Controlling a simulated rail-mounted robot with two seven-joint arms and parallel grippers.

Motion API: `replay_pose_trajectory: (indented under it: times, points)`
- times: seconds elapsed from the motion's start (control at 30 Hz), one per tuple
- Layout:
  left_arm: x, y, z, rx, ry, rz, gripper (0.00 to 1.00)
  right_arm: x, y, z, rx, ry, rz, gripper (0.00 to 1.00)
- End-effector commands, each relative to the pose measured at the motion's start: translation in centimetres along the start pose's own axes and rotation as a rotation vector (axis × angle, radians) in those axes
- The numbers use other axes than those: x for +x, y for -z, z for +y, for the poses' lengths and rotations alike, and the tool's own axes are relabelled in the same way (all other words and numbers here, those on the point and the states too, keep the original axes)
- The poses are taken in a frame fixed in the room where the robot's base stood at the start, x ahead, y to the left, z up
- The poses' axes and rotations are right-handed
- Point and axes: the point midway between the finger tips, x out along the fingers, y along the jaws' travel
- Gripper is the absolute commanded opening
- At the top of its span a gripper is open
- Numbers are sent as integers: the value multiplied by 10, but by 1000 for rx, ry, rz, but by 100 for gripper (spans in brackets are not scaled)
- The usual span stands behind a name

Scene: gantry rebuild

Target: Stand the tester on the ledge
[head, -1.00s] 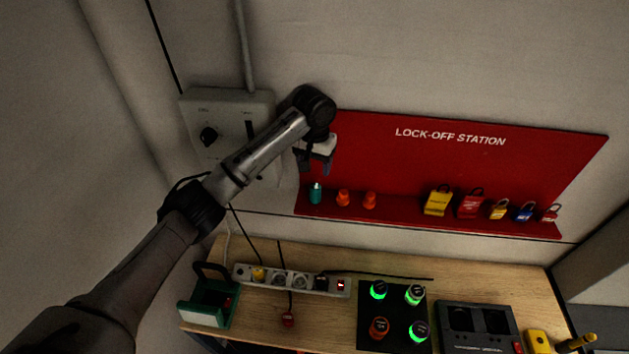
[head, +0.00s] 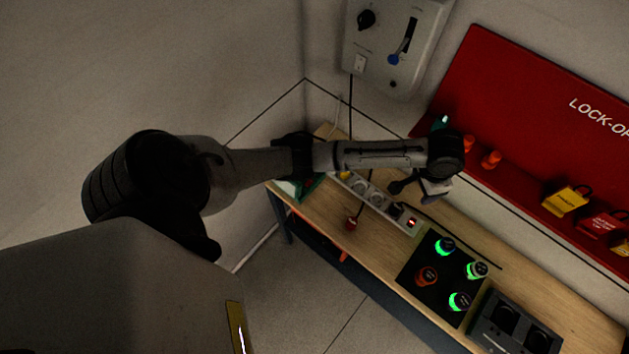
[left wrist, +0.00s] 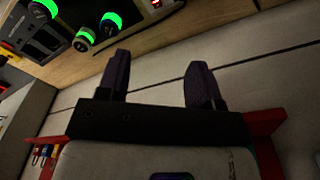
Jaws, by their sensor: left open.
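The red lock-off board (head: 540,120) is on the wall, with a narrow ledge along its lower edge. A small teal-topped item (head: 443,121) stands at the ledge's left end, partly behind my arm. I cannot tell which thing is the tester; a yellow item (left wrist: 9,50) at the left edge of the left wrist view is cut off. My left gripper (head: 412,195) appears in front of the ledge's left end and the back of the bench. In the left wrist view its two dark fingers (left wrist: 160,65) are apart with nothing between them. My right gripper is out of view.
Two orange items (head: 480,152) and padlocks (head: 565,201) sit along the ledge. The wooden bench (head: 385,262) holds a power strip (head: 376,198), a black panel with lit buttons (head: 445,275), a dark charger (head: 518,325) and a green box (head: 305,187). A grey switch box (head: 395,45) hangs above.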

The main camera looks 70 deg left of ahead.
Motion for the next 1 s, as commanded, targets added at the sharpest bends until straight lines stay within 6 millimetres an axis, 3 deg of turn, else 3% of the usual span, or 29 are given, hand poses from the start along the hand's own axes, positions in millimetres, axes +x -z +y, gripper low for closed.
replay_pose_trajectory:
  times: [0.03,0.1,0.23,0.4,0.6,0.8,1.0]
  points:
    - [20,-24,18,35,-23,7,60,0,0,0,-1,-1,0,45]
    - [37,-53,37,74,-43,36,60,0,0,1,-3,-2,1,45]
    - [59,-110,64,116,-73,89,60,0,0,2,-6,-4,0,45]
    - [66,-182,81,125,-80,155,60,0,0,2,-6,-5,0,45]
    - [55,-249,80,101,-37,203,60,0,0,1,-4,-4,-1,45]
    - [42,-287,72,82,12,222,60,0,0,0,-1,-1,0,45]
    - [36,-299,69,77,34,225,60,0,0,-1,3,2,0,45]
